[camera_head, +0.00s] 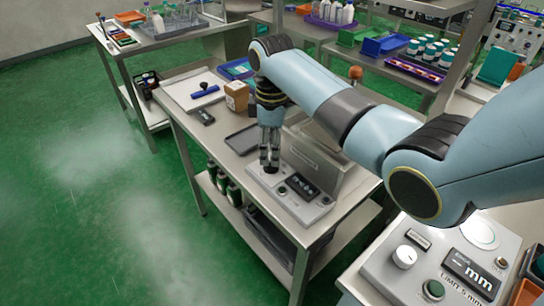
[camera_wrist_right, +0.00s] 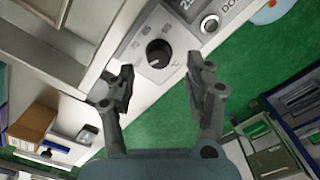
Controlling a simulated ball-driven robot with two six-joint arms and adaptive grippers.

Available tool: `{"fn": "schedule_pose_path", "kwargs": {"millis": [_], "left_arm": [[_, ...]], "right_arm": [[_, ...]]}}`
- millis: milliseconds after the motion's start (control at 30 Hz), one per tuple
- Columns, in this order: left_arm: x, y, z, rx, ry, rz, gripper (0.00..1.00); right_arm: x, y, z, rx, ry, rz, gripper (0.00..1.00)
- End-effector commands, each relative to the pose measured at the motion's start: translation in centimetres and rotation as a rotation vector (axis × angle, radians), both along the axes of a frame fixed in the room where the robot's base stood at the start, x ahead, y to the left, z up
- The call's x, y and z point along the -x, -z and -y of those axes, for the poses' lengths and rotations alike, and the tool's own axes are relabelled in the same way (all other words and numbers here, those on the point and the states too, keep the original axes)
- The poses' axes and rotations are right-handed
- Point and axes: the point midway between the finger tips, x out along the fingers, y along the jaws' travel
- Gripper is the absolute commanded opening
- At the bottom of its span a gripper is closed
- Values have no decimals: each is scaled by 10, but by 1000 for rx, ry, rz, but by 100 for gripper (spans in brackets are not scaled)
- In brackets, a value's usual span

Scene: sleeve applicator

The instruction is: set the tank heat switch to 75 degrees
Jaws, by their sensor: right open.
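My left gripper is not in view.
The console has a dark display (camera_head: 303,186) and a round button, also in the wrist view (camera_wrist_right: 210,24). A raised pale panel (camera_head: 318,162) stands behind it. A dark tray (camera_head: 243,139) and a cardboard box (camera_head: 237,96) are on the same table. Another control unit (camera_head: 435,262) is at front right.

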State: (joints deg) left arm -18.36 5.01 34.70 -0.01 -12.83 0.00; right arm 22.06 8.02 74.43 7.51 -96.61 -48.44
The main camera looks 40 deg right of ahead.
Motion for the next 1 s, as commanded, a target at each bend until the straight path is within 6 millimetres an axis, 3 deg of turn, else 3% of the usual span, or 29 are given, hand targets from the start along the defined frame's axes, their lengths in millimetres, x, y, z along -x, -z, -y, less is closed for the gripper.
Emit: {"fn": "schedule_pose_path", "kwargs": {"millis": [100,200,367,600,800,1000], "left_arm": [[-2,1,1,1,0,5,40],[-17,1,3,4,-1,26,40],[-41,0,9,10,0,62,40],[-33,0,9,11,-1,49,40],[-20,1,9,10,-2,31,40],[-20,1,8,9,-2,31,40]], "right_arm": [[0,21,0,0,0,-1,53],[0,33,0,1,-1,-1,53],[0,41,0,1,-1,1,53],[0,42,0,1,-1,1,53],[0,41,0,1,0,1,27],[0,41,0,1,0,1,1]]}}
